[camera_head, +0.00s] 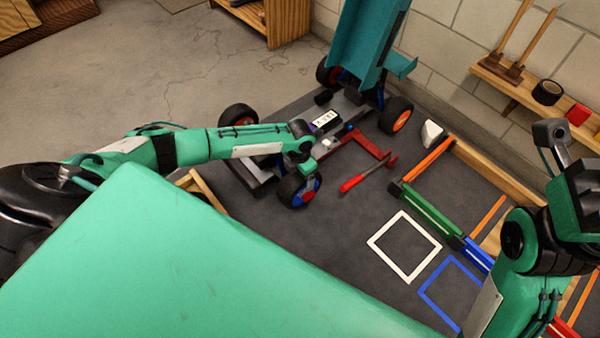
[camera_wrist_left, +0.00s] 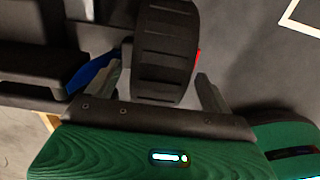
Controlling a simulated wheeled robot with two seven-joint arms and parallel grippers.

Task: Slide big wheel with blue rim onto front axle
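The big wheel (camera_head: 292,190) has a black tyre and a blue rim with a red centre. It stands upright at the near front corner of the car (camera_head: 258,176), where the front axle itself is hidden. The tyre (camera_wrist_left: 165,55) fills the middle of the left wrist view, with a blue car part (camera_wrist_left: 92,73) at its left. My left gripper (camera_head: 305,160) is over the wheel. In the left wrist view its fingers (camera_wrist_left: 162,88) straddle the tyre, with a thin gap at the right finger. My right gripper (camera_head: 553,132) is raised at the right edge, its fingers unclear.
A red-handled tool (camera_head: 354,184) lies right of the wheel. White (camera_head: 403,247) and blue (camera_head: 428,292) outlined squares on the mat look empty. A wall shelf (camera_head: 500,85) is at right.

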